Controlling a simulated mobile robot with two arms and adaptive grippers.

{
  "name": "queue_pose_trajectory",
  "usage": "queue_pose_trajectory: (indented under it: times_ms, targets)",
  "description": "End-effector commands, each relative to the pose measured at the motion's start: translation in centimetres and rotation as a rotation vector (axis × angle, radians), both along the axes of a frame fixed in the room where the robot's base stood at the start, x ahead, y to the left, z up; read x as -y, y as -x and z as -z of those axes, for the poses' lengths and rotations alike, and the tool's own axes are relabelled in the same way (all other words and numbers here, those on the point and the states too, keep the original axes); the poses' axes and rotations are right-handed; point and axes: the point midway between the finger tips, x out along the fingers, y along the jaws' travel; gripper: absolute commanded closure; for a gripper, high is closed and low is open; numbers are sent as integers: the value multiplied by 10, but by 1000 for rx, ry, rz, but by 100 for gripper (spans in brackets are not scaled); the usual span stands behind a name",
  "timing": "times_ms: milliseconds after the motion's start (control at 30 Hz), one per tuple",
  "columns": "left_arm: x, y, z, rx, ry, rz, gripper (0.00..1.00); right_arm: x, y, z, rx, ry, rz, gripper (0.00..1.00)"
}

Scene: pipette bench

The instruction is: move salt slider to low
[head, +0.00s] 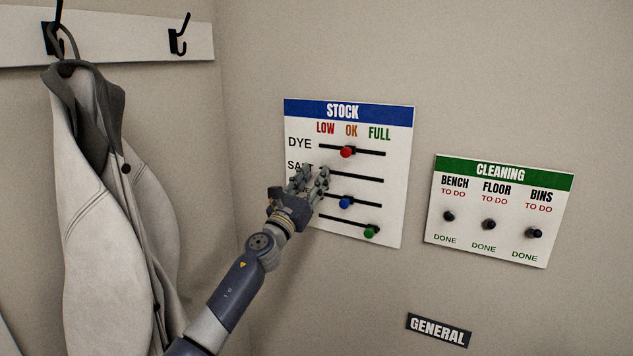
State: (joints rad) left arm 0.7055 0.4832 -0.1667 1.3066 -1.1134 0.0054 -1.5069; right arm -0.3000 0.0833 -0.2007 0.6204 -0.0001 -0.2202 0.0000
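The white STOCK board (398,205) hangs on the wall with a blue header and LOW, OK and FULL columns. The salt row is the second one; its label is partly covered, and its black track (355,177) shows to the right of my gripper. No salt knob shows on the visible part of the track; the left part is hidden behind my fingers. My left gripper (314,172) is at the left end of this row, below LOW. Its two fingers stand somewhat apart, but whether they hold a knob is hidden. My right gripper is not in view.
The red dye knob (347,152) is near OK. A blue knob (345,203) and a green knob (370,232) sit on the lower tracks. The CLEANING board (470,245) hangs at right, above a GENERAL sign (438,330). A coat (105,200) hangs at left.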

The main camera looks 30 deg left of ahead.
Motion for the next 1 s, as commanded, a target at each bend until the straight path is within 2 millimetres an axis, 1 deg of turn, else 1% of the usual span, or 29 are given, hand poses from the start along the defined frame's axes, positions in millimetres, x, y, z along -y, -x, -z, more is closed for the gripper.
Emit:
queue_pose_trajectory:
  times_ms: [300,467,567,800,1000]
  targets:
    - [2,0,1,-1,-2,4,60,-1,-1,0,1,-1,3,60]
    - [1,9,6,-3,-4,3,60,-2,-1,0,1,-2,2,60]
    - [0,22,12,-4,-6,2,60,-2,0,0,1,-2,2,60]
    - [-1,61,29,-6,-3,3,60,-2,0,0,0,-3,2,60]
    - [-2,89,40,-4,-1,3,60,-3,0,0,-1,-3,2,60]
